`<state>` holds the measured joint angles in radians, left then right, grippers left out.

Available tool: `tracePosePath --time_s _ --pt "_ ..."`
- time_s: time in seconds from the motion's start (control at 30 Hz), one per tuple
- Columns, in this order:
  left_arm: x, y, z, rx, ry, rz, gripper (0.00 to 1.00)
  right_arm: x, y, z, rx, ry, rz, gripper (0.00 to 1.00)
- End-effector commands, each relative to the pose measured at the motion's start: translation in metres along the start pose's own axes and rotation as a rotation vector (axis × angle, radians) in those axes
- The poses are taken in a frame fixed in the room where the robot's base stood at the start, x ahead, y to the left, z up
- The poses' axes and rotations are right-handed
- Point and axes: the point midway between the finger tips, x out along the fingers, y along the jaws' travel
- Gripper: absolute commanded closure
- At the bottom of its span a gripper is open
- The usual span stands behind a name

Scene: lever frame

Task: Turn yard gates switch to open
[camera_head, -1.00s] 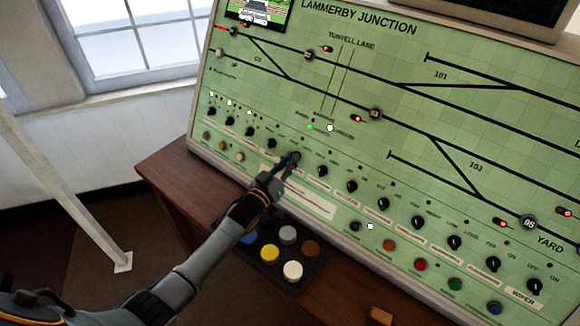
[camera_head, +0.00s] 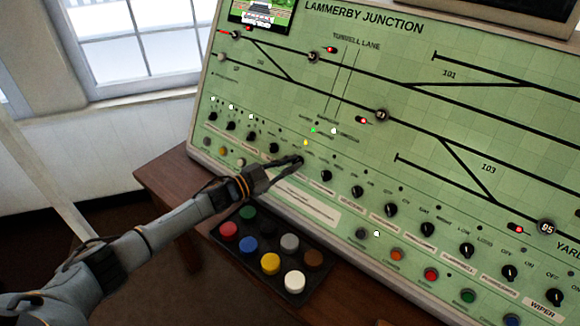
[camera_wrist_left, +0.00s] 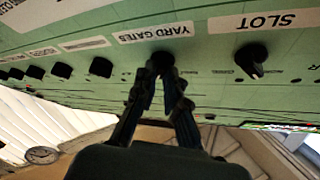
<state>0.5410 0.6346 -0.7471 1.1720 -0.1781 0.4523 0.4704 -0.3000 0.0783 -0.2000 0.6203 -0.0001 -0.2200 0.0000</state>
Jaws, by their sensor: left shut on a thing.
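The green control panel (camera_head: 300,70) slopes across the head view. A row of black rotary switches runs along its lower part. My left gripper (camera_head: 297,161) reaches in from the left and is at a switch in this row. In the left wrist view, which is upside down, its two fingers (camera_wrist_left: 163,68) are closed on the black knob (camera_wrist_left: 162,56) beside the "YARD GATES" label (camera_wrist_left: 155,34). The fingers cover most of this knob, so its pointer is hidden. A small yellow lamp (camera_head: 305,142) glows just above it. My right gripper is not in view.
The "SLOT" knob (camera_wrist_left: 251,59) is the neighbour in the wrist view. Another black knob (camera_head: 326,176) lies to the right in the head view. A black tray (camera_head: 250,275) of coloured round pieces stands on the wooden desk (camera_head: 160,180) below my arm.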

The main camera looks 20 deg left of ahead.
Motion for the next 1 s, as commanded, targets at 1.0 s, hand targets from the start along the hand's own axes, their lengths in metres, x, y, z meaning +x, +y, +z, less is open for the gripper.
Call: tracePosePath --time_s 1.0 --pt "0.0002 -0.0002 0.0 0.042 0.0 0.027 0.66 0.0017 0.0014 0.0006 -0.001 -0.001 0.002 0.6"
